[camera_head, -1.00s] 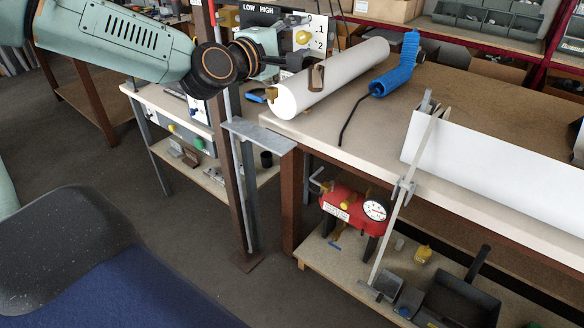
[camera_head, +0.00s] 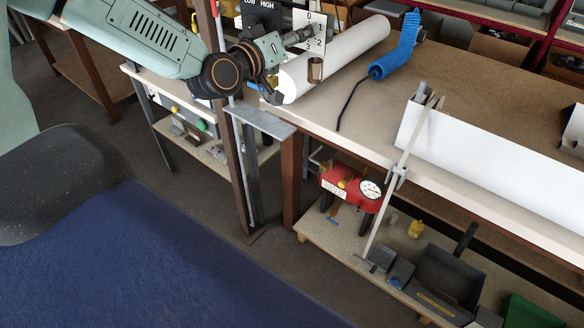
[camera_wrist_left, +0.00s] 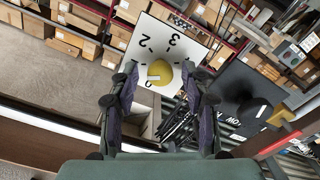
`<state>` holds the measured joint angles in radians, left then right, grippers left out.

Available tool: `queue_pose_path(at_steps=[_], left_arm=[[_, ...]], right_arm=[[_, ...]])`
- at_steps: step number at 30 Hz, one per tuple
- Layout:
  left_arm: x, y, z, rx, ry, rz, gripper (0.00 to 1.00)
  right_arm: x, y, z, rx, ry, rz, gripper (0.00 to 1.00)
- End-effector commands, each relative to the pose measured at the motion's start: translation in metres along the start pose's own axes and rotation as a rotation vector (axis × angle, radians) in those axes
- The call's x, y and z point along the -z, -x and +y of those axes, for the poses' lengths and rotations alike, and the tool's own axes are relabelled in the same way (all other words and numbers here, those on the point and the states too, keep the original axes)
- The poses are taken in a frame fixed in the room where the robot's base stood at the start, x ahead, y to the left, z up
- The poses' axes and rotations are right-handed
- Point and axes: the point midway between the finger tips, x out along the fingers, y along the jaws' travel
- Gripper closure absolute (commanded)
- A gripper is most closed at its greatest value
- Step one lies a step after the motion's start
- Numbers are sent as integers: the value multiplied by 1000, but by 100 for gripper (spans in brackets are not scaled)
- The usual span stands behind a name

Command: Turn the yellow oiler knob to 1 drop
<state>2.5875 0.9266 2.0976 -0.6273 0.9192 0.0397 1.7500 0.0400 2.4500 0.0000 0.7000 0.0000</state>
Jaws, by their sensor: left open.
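The yellow oiler knob (camera_wrist_left: 159,74) sits on a white dial plate (camera_wrist_left: 184,48) in the left wrist view. The digits 0, 2 and 3 are readable; the 1 is not clearly seen. A pale mark shows on the knob's face, near its left side. My left gripper (camera_wrist_left: 160,68) is open, with one finger on each side of the knob; I cannot tell whether they touch it. My right gripper is not in view.
A black LOW/HIGH plate (camera_wrist_left: 245,98) with a dark knob is beside the dial. A brown post (camera_head: 228,140) stands close left.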

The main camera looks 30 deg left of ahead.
Motion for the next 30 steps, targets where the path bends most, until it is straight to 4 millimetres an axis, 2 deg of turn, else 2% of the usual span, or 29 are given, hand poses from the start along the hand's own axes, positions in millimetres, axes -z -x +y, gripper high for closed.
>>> queue_pose_path(at_steps=[14,25,30], left_arm=[[1,0,2,0,-497,-1,53],[2,30,2,2,-497,2,53],[3,41,1,5,-497,0,53]], right_arm=[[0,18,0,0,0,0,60],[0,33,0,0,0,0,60],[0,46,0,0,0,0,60]])
